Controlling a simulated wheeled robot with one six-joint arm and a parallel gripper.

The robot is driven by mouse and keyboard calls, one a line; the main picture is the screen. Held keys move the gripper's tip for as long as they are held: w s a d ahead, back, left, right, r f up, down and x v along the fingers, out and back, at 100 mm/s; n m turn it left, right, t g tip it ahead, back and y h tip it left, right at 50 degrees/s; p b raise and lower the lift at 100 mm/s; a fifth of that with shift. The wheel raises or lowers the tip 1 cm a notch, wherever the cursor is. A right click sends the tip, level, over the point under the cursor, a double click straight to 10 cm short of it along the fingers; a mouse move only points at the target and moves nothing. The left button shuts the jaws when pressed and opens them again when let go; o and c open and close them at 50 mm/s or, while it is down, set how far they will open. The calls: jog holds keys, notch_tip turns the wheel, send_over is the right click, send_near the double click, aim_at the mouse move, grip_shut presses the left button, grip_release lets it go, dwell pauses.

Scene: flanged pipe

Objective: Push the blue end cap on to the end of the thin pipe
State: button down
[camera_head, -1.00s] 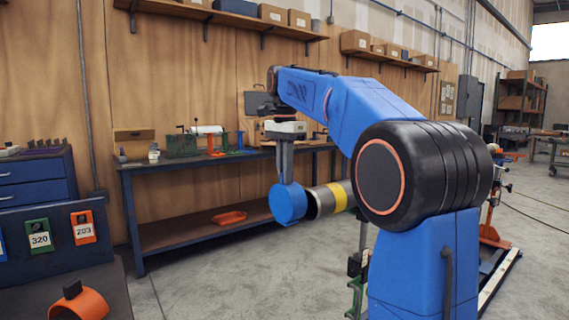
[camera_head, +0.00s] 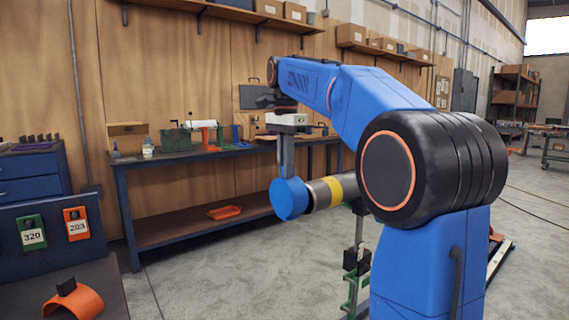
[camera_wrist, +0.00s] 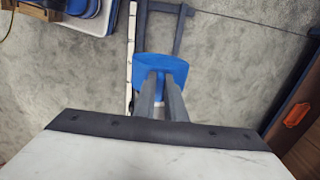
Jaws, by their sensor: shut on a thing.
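The blue end cap (camera_head: 288,199) is held at the end of the thin pipe (camera_head: 322,193), a grey pipe with a yellow band. My gripper (camera_head: 287,174) reaches down from above and is shut on the cap's upper part. The cap's round outer face shows in the head view, and its body covers the left end of the pipe. I cannot tell whether the cap only touches the pipe or sits partly over it. In the wrist view my fingers (camera_wrist: 161,84) run down to the blue cap (camera_wrist: 165,65); the pipe cannot be made out there.
A green stand (camera_head: 355,288) is under the pipe. A blue workbench (camera_head: 127,214) with tools and an orange tray (camera_head: 227,213) stands behind. An orange half-ring (camera_head: 77,305) lies on a dark surface at the front left. Floor is open between.

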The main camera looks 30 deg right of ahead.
jog(key=shift+w+d+f, duration=0.1)
jog(key=shift+d+f, duration=0.15)
jog(key=shift+f, duration=0.4)
jog(key=shift+d+f, duration=0.2)
jog(key=shift+f, duration=0.4)
jog(key=shift+w+d, duration=0.1)
jog(key=shift+d, duration=0.5)
jog(key=shift+w+d, duration=0.2)
jog(key=shift+d, duration=0.75)
jog(key=shift+w+d, duration=0.15)
jog(key=shift+d, duration=0.8)
jog(key=shift+w+d, duration=0.2)
jog(key=shift+d, duration=0.75)
dwell(1.0)
dwell(0.4)
jog(key=c, duration=1.7)
grip_release()
jog(key=shift+c, duration=0.2)
jog(key=shift+r, duration=0.1)
jog(key=shift+r, duration=2.95)
